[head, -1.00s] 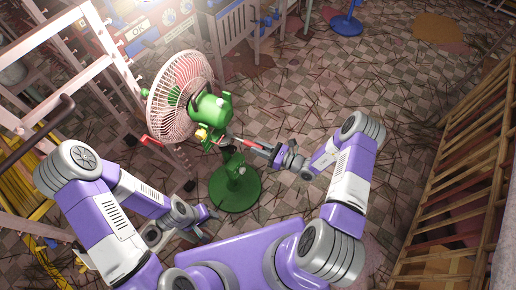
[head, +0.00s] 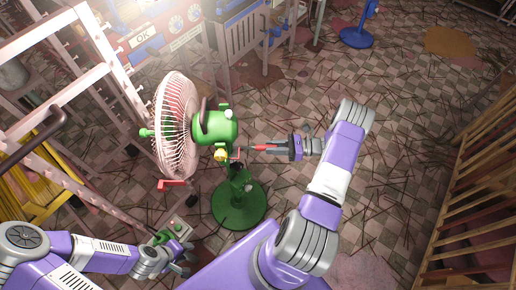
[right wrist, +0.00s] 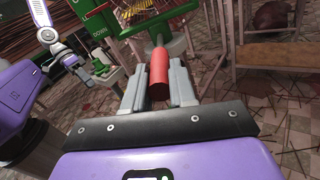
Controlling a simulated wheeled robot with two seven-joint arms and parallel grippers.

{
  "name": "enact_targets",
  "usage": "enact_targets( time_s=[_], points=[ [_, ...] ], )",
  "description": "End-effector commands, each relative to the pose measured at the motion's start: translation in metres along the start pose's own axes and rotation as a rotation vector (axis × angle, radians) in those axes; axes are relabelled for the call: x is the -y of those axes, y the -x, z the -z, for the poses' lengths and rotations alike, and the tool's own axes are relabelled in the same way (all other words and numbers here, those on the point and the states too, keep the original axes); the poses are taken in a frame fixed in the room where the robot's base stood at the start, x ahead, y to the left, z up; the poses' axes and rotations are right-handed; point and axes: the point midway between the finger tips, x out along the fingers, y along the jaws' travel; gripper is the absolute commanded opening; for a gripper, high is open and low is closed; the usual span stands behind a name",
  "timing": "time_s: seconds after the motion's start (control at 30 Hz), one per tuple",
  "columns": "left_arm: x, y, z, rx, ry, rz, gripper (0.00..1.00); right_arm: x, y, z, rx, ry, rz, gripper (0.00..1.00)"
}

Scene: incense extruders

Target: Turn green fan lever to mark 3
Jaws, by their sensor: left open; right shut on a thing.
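The green fan (head: 214,126) stands on a round green base (head: 238,207), its pink-white cage (head: 177,125) facing left. A red lever handle (head: 262,147) sticks out to the right, below the fan's motor. My right gripper (head: 272,148) is shut on it. In the right wrist view the red handle (right wrist: 159,75) lies between the two grey fingers, with green and yellow parts beyond it. My left gripper (head: 186,258) is open, low and left of the base, beside a small green and grey object (head: 177,233). No numbered marks are readable.
A pale rack (head: 75,90) stands at the left, with yellow slats (head: 35,185) below it. A wooden slatted barrier (head: 470,180) runs along the right. A blue stand (head: 357,37) is at the back. Tiled floor is open right of the fan.

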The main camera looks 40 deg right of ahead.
Motion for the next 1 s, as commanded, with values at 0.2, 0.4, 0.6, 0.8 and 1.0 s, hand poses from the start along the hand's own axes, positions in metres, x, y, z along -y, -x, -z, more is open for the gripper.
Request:
enact_targets(
  time_s=[0.2,0.4,0.6,0.8,1.0],
  points=[
    [0.0004,-0.0014,0.0,0.0,0.0,0.0,0.43,0.0002,0.0084,-0.0004,0.001,0.002,0.001,0.0],
    [0.0003,-0.0011,0.0001,0.0,0.0,0.0,0.43,0.0012,0.0075,-0.0011,-0.001,0.004,0.0,0.0],
    [0.0004,-0.0011,0.0001,0.0,0.0,0.0,0.43,0.0013,0.0069,-0.0012,0.0,0.004,0.0,0.46],
    [0.0004,-0.0012,0.0001,0.0,0.0,0.0,0.43,0.0006,0.0067,-0.0006,0.0,0.002,-0.001,0.51],
    [0.0001,-0.0001,0.0001,0.0,0.0,0.0,0.43,0.0005,0.0133,-0.0005,0.0,0.002,0.001,0.51]
  ],
)
